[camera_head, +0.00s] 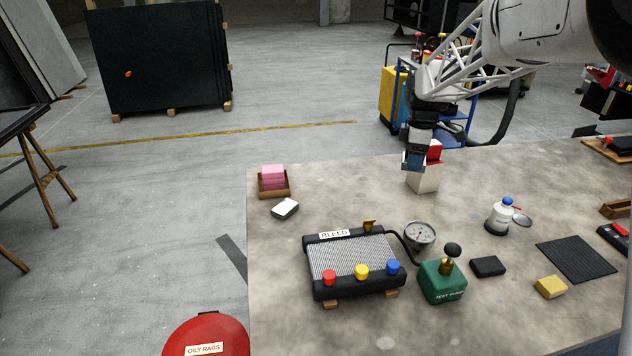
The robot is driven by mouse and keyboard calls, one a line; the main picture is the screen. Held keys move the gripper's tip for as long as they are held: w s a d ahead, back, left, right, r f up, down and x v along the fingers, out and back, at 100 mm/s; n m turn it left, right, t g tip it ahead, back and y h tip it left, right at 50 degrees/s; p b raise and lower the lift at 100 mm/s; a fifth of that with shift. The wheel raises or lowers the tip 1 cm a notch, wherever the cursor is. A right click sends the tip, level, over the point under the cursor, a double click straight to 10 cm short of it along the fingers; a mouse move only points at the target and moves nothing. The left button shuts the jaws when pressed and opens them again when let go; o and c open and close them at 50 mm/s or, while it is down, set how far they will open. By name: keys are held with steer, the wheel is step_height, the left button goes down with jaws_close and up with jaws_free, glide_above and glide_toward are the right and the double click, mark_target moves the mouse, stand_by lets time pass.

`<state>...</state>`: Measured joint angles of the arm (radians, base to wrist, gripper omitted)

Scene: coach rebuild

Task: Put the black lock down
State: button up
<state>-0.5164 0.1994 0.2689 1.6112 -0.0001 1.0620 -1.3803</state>
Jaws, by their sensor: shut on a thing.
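My gripper (415,160) is at the back of the table, right of the middle of the view. It points down, just in front of and above a cream block (424,180). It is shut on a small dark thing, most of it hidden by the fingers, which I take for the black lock. Some blue shows at the fingertips. A red thing (435,150) shows just right of the fingers, above the cream block. I cannot tell whether the held thing touches the block.
A BLEED panel (352,258), a gauge (420,235), a green test pump (441,284), a black block (488,266), a yellow block (550,287) and a dark mat (577,259) lie nearer. A wooden tray (274,194) holds pink pieces.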

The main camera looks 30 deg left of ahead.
steer(key=s+a+n, duration=0.3)
steer(key=s+a, duration=0.3)
steer(key=a, duration=0.4)
steer(key=s+a+n, duration=0.2)
steer(key=s+a, duration=0.4)
steer(key=a, duration=0.4)
step_height(320, 180, down, 11)
steer(key=shift+s+d+f, duration=0.1)
steer(key=shift+s, duration=0.05)
glide_above(316, 180)
steer(key=shift+s+d+f, duration=0.3)
steer(key=shift+d+f, duration=0.05)
steer(key=shift+f, duration=0.25)
steer(key=shift+w+a+f, duration=0.3)
steer(key=shift+f, duration=1.5)
